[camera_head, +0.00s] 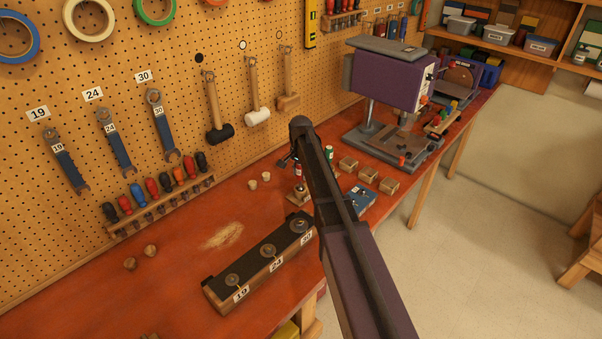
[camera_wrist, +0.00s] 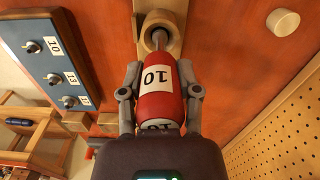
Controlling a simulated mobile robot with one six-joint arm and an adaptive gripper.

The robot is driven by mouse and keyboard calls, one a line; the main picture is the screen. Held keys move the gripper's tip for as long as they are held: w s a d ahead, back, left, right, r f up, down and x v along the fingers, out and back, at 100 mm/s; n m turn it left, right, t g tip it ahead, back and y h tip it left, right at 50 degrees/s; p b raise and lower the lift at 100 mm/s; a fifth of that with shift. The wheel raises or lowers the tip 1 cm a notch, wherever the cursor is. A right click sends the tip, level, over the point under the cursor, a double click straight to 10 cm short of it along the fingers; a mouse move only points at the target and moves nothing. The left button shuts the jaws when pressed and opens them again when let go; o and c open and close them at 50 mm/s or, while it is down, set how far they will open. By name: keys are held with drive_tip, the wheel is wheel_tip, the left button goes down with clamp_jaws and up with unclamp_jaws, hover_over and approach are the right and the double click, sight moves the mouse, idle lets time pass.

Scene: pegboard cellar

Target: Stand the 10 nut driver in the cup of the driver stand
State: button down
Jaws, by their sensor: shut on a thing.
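The 10 nut driver (camera_wrist: 158,98) has a red handle with a white label reading 10. My gripper (camera_wrist: 160,90) is shut on that handle, one finger on each side, in the wrist view. The driver's metal shaft points to the round opening of the wooden driver stand (camera_wrist: 158,18). The shaft overlaps that opening; I cannot tell how deep its tip sits. In the head view the red driver (camera_head: 298,170) shows small beside my arm, above the stand (camera_head: 297,194) on the red bench. My arm hides part of this area.
A blue board (camera_wrist: 58,62) with numbered metal studs lies beside the stand; it also shows in the head view (camera_head: 361,199). A white round piece (camera_wrist: 283,22) is on the other side. Wooden blocks (camera_head: 368,173) and a purple drill press (camera_head: 390,78) stand farther along the bench.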

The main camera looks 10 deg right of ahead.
drive_tip(key=shift+f+b, duration=0.5)
drive_tip(key=shift+f, duration=0.1)
drive_tip(key=shift+c, duration=1.1)
unclamp_jaws()
drive_tip(key=shift+r, duration=0.15)
drive_tip(key=shift+r+p, duration=4.85)
drive_tip(key=shift+p, duration=0.15)
